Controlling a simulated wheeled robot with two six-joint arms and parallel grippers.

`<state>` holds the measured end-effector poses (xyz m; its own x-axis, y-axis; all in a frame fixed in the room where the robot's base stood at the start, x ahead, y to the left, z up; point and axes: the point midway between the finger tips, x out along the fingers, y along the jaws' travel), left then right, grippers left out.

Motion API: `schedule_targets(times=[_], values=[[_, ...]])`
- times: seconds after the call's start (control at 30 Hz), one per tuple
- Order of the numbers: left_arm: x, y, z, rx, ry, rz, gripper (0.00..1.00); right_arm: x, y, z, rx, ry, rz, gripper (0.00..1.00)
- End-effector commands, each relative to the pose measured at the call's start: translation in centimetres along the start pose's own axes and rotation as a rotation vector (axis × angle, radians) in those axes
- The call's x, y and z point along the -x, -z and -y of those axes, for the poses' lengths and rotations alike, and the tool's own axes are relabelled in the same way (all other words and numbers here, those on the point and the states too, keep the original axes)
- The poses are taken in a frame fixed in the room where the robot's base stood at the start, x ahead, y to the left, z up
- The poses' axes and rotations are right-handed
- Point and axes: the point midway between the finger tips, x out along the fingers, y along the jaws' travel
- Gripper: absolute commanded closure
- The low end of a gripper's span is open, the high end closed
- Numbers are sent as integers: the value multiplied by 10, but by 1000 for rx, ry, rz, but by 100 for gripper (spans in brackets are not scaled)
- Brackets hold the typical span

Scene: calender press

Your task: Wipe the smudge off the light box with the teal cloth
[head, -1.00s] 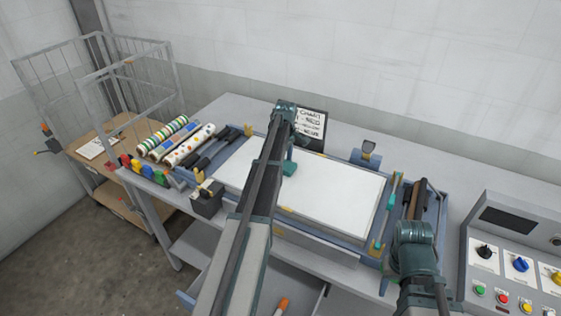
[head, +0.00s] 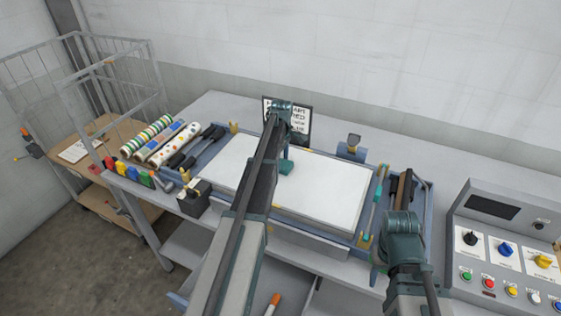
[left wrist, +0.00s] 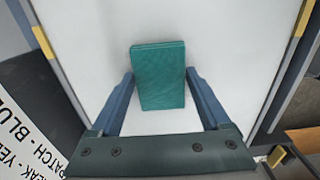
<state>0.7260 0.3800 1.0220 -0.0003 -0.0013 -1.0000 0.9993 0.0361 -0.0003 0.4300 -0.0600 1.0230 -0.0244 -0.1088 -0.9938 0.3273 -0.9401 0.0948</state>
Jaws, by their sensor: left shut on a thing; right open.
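The light box is a flat white panel (head: 325,190) in a blue-grey frame on the bench; its white surface (left wrist: 230,60) fills much of the left wrist view. My left gripper (head: 288,153) is over its far part, shut on the teal cloth (head: 286,167). In the left wrist view the cloth (left wrist: 160,95) is a folded block between the two fingers. I cannot tell whether it touches the panel. No smudge shows; my left arm and the cloth hide part of the surface. My right gripper (head: 385,258) is low at the panel's right end, open, fingers mostly hidden.
A lettered sign (head: 301,118) stands behind the panel. Patterned rolls (head: 160,140) lie to the left, beside a wire cart (head: 112,75). A control console (head: 505,255) with knobs and buttons stands at the right. The panel's right half is clear.

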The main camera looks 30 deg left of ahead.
Motion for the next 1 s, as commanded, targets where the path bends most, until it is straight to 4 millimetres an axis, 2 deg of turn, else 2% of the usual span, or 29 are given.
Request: schedule_targets(times=[0.17,0.7,1.0], values=[[9,1,0,1,0,-1,64,9,0,-1,0,0,0,50],[60,1,0,1,0,-2,64,60,-4,-6,0,0,0,50],[60,1,0,1,0,-2,64,60,-4,-6,0,0,0,50]])
